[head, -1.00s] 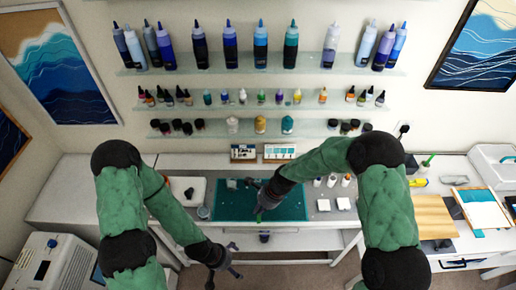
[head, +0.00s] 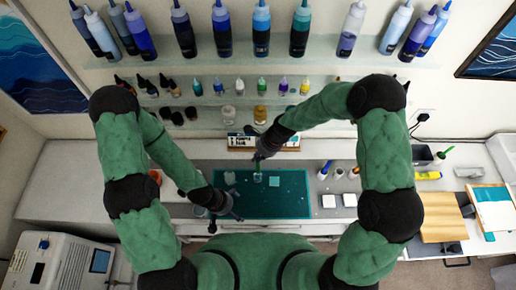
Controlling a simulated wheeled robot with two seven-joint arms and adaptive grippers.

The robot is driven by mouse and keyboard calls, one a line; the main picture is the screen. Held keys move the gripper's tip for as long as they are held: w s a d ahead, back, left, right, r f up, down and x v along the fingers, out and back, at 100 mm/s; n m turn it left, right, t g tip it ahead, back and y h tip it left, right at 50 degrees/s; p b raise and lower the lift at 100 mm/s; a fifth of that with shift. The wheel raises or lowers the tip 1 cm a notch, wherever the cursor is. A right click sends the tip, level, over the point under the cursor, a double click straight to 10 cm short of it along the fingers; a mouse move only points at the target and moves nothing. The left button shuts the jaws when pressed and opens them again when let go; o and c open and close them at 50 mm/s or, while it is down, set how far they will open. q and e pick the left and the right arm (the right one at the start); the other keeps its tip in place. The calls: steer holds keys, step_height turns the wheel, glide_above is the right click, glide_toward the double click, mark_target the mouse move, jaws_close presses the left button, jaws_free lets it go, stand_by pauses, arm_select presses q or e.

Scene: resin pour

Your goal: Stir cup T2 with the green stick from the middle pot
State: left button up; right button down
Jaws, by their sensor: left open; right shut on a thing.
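My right gripper (head: 257,163) is shut above the back part of the teal mat (head: 290,206). It holds a small thin thing that appears to be the green stick, mostly hidden by the fingers. A small pale cup (head: 257,178) stands on the mat right below the fingers; I cannot tell whether the stick is inside it. No label is readable, so I cannot tell which cup is T2. My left gripper (head: 232,214) is open and empty, low over the mat's front left corner. I cannot clearly make out the middle pot.
A pale square (head: 274,181) lies right of the cup. A wooden board (head: 440,217) lies farther right. Bottle shelves (head: 255,60) hang behind the table.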

mark_target(258, 168)
steer(key=shift+w+f+b, duration=0.2)
steer(key=shift+f+b, duration=0.6)
steer(key=shift+f, duration=0.65)
steer(key=shift+s+f+b, duration=0.15)
steer(key=shift+f+b, duration=0.75)
steer(key=shift+b, duration=0.15)
steer(key=shift+f+b, duration=0.4)
steer(key=shift+f, duration=0.25)
arm_select(q)
steer(key=shift+w+f+b, duration=0.1)
steer(key=shift+f+b, duration=1.45)
steer(key=shift+f, duration=2.35)
arm_select(e)
steer(key=shift+f, duration=2.35)
steer(key=shift+d, duration=0.1)
